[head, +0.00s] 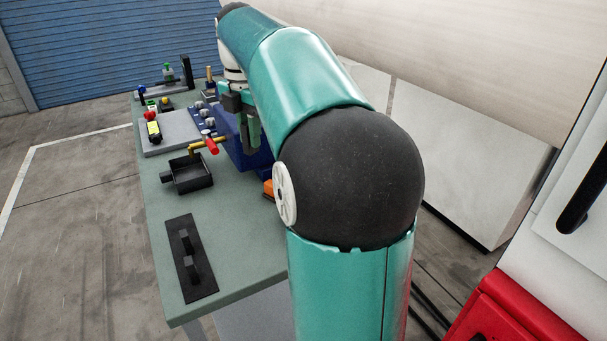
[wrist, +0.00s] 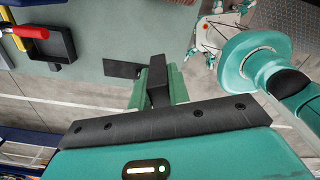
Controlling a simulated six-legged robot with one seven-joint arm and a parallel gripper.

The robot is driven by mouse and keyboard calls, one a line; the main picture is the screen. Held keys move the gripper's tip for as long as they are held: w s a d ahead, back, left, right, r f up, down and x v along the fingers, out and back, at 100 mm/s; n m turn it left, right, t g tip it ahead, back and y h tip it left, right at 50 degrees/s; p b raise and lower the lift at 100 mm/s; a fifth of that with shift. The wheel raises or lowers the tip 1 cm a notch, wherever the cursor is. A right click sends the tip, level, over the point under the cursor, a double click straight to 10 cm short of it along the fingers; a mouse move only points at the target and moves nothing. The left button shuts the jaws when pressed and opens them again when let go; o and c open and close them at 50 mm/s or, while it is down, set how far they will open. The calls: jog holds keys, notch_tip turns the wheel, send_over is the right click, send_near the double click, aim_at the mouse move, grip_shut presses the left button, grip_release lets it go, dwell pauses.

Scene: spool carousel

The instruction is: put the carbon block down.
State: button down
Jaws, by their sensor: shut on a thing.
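My gripper (wrist: 159,82) has green fingers closed on a dark block, the carbon block (wrist: 157,73), in the wrist view. The block is held between the fingertips, above the green table (wrist: 105,40). In the head view my gripper (head: 250,128) is partly hidden behind my arm, beside a dark blue machine body (head: 233,150), and the block cannot be made out clearly. A black plate (head: 183,285) with two raised dark blocks lies on the near part of the table. A dark flat piece (wrist: 120,68) shows just left of the fingers in the wrist view.
A black open tray (head: 196,183) stands on the table, with a red-handled brass lever (head: 211,145) beside it. Farther back are a grey panel (head: 175,135) and several small coloured fittings. Bare table surrounds the black plate. The table's edge is close to its left.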

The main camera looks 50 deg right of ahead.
jog(key=s+d+f, duration=0.1)
jog(key=d+f, duration=0.2)
jog(key=d, duration=0.1)
jog(key=s+d+f, duration=0.1)
jog(key=d+f, duration=0.2)
jog(key=d, duration=0.1)
jog(key=s+d+f, duration=0.1)
jog(key=d+f, duration=0.1)
jog(key=d, duration=0.2)
jog(key=shift+s+f, duration=0.1)
jog(key=shift+f, duration=0.3)
jog(key=shift+s+d+f, duration=0.1)
jog(key=shift+d+f, duration=0.1)
jog(key=shift+f, duration=0.05)
jog(key=shift+d+f, duration=0.2)
jog(key=shift+f, duration=1.5)
jog(key=shift+f, duration=0.1)
jog(key=c, duration=1.3)
grip_release()
notch_tip(320, 180, up, 12)
jog(key=shift+r, duration=0.1)
